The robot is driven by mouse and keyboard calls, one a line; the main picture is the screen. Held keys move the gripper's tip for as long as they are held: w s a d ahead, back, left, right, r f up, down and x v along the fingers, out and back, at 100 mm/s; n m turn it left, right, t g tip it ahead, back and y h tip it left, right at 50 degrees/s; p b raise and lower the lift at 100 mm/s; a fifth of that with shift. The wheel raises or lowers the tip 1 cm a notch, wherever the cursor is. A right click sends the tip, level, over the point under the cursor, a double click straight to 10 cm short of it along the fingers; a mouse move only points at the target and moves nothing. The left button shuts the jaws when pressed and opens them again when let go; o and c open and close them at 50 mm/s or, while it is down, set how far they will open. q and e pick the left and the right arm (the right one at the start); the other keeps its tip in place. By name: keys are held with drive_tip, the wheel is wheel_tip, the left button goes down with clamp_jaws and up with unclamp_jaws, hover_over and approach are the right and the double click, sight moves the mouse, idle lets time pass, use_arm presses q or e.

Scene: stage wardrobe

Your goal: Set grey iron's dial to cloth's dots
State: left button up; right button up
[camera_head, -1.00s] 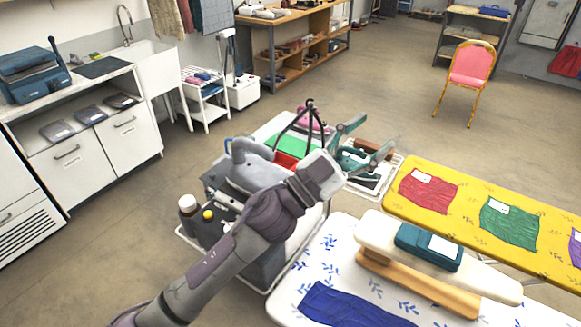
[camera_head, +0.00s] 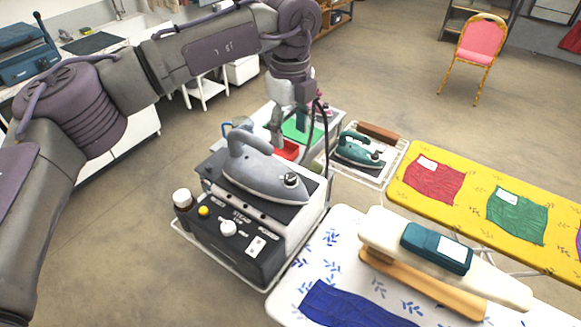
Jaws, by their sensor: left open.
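The grey iron (camera_head: 262,172) rests on its black-and-white steam station (camera_head: 250,232). A small round dial (camera_head: 291,180) sits on top of the iron, towards its right end; its markings are too small to read. My left gripper (camera_head: 291,138) points down just behind the iron's handle, open and apart from the dial. A teal cloth (camera_head: 424,246) with a white label (camera_head: 455,251) lies on the sleeve board (camera_head: 500,286). Red (camera_head: 434,182) and green (camera_head: 516,217) cloths with white labels lie on the yellow board. A blue cloth (camera_head: 345,306) lies on the white board. I cannot make out dots on any label.
A second, teal iron (camera_head: 358,151) stands in a white wire tray (camera_head: 392,165) behind the station. The yellow board (camera_head: 411,195) and white board (camera_head: 292,291) fill the right. The floor at left is clear.

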sight(290, 176)
use_arm(q)
wheel_tip(290, 176, down, 11)
drive_tip(key=p, duration=0.4)
drive_tip(key=shift+p, duration=0.3)
drive_tip(key=shift+f, duration=0.65)
